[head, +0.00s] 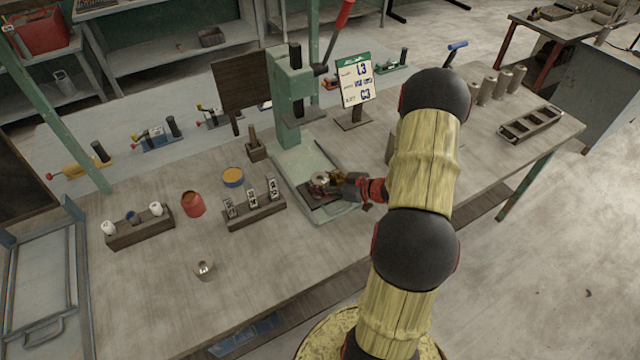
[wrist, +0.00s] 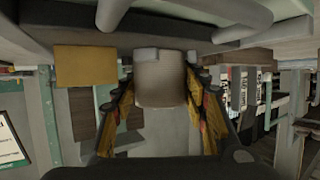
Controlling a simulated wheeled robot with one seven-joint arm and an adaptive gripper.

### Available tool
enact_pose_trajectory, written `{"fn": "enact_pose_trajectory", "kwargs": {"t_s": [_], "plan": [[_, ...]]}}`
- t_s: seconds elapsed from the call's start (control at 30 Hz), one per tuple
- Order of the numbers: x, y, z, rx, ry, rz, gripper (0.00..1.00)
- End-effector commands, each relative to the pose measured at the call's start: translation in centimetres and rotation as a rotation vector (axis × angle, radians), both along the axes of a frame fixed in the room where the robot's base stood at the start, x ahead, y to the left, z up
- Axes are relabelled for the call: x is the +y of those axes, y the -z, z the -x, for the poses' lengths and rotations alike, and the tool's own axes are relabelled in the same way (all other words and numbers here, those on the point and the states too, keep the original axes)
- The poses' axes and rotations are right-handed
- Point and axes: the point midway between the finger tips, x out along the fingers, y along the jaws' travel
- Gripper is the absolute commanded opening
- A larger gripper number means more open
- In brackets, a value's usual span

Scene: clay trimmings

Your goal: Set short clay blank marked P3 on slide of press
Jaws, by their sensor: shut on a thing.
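The press (head: 292,110) is green and stands on the bench, with a pale green base. A dark slide plate (head: 322,197) lies on the front of that base. My gripper (head: 332,181) reaches in from the right, low over the slide, shut on a short pale clay blank (head: 318,178). The blank also shows in the wrist view (wrist: 160,82) as a ribbed cylinder between both fingers. I cannot read a P3 mark on it. I cannot tell whether its bottom touches the slide.
Another short blank (head: 204,270) stands at the bench front. A sign (head: 356,82) stands behind; a divided tray (head: 531,125) lies right.

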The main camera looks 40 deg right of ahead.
Motion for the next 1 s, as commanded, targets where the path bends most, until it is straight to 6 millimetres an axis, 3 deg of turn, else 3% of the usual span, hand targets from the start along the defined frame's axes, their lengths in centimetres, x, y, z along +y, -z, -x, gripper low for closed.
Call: {"fn": "enact_pose_trajectory", "kwargs": {"t_s": [0.27,0.3,0.6,1.0], "plan": [[-0.05,0.00,-0.04,-0.002,0.000,0.002,0.11],[-0.03,0.10,-0.02,0.000,0.001,0.001,0.44],[-0.03,0.04,-0.03,-0.001,0.000,0.002,0.61],[-0.14,-0.39,0.18,-0.001,0.001,0.003,0.62]]}}
